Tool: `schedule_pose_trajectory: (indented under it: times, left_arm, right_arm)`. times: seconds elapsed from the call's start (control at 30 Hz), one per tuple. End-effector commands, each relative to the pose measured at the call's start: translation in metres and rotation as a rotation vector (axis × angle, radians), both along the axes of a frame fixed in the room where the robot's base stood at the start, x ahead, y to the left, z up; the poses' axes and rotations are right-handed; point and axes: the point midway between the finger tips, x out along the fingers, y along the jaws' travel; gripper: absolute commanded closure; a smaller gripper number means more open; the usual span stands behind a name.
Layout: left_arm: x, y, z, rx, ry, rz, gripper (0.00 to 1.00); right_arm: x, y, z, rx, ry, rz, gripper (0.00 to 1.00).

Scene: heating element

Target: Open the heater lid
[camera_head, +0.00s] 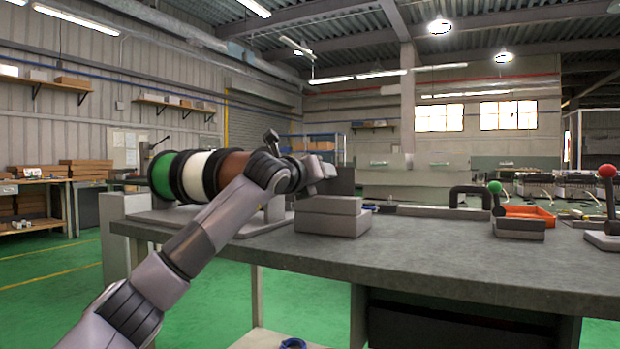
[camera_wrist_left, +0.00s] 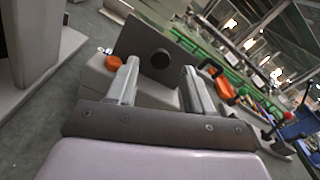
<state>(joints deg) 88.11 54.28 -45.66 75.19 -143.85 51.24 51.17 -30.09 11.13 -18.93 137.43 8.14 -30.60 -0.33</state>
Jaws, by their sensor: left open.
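The heater is a low grey box (camera_head: 332,222) on the workbench. A dark flat plate, which looks like its lid (camera_head: 345,183), stands raised at the box, partly hidden behind my left gripper (camera_head: 325,172). In the left wrist view the lid (camera_wrist_left: 136,42) shows its face with a round black knob (camera_wrist_left: 161,59). The fingers of my left gripper (camera_wrist_left: 160,78) are apart, on either side of the knob in the picture, with nothing held between them. Whether they touch the lid cannot be told. My right gripper is not in view.
Spools of green, white and brown (camera_head: 200,175) stand left of the heater, behind my left arm. The front bench top (camera_head: 450,255) is clear.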

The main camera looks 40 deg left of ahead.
Motion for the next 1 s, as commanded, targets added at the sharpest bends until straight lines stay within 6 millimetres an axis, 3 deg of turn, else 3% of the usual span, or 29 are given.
schedule_pose_trajectory:
  times: [0.4,1.0]
  left_arm:
    - [-0.038,-0.01,0.002,0.0,0.0,0.0,0.49]
    - [-0.041,-0.01,0.002,0.0,0.001,0.001,0.49]
  right_arm:
    - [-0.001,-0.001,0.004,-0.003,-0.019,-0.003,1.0]
    - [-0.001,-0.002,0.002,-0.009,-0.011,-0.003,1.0]
